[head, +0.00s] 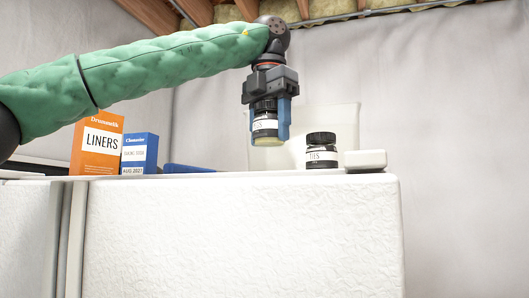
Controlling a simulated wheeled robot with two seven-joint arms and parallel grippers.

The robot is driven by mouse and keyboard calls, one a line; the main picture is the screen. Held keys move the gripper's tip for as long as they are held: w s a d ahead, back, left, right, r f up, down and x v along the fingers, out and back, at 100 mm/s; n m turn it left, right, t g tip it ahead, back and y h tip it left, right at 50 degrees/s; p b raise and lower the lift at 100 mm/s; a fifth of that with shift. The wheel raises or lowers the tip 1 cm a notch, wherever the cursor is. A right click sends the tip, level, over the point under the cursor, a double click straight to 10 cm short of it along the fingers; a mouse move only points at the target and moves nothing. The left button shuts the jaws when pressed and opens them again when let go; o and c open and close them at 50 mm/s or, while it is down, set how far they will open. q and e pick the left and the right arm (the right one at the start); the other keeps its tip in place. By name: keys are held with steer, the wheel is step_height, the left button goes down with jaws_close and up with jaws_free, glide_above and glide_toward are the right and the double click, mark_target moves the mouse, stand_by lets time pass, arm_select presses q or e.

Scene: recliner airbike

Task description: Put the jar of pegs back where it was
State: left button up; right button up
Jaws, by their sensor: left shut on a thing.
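My left gripper (269,119) points down and is shut on a small jar (265,124) with a black lid and a white label. The label is partly covered by the blue fingers, so I cannot read it in full. The held jar is upright above the white top surface, with its base a little above the surface's visible edge. A second, similar jar (321,152) with a black lid and white label stands upright on the surface to the right of it. I cannot tell from its small label which jar holds pegs. My right gripper is not in view.
A translucent pale container (340,119) stands behind the two jars. An orange box marked LINERS (97,143) and a blue box (139,153) stand at the left. A low blue object (187,168) lies beside them. The white unit (240,235) fills the foreground.

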mark_target(265, 147)
arm_select(q)
steer(key=shift+w+a+f, duration=0.4)
steer(key=shift+w+f, duration=0.15)
steer(key=shift+w, duration=0.05)
steer(key=shift+f+p, duration=0.55)
steer(key=shift+f, duration=0.85)
steer(key=shift+w+f, duration=0.1)
steer(key=shift+f, duration=0.5)
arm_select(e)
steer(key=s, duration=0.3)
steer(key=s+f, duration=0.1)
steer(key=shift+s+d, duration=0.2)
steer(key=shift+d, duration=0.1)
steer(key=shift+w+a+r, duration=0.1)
